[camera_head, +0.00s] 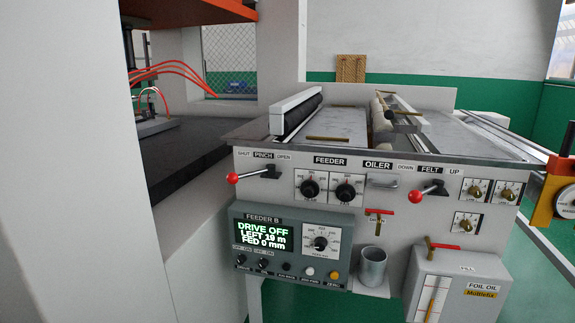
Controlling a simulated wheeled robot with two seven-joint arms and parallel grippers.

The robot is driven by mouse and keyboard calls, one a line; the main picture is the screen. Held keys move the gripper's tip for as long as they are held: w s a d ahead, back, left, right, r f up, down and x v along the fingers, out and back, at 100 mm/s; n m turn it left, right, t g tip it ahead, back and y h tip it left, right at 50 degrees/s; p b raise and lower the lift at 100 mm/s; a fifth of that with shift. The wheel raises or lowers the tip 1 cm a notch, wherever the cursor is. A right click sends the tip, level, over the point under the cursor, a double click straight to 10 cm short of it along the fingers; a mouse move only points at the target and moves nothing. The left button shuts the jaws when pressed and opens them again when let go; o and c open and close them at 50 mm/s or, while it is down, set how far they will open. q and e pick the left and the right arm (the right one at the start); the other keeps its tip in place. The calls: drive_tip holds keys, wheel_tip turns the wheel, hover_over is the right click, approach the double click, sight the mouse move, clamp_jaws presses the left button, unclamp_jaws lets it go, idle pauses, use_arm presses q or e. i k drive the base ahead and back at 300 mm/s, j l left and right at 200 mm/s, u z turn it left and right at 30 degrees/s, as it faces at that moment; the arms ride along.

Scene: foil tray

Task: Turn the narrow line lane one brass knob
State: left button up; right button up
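Several brass-coloured knobs on small scale plates sit at the right of the grey machine front. A lower knob (467,223) sits below the upper left one. Their small labels are too blurred to read, so I cannot tell which is the narrow line lane one knob. Neither of my grippers shows in the head view.
A red-tipped FELT lever (431,190), a small red-handled valve (378,214) and a metal cup (373,267) are left of the knobs. A yellow dial unit (556,200) stands at the right edge.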

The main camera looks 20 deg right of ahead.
sight(474, 190)
drive_tip(key=z, duration=1.75)
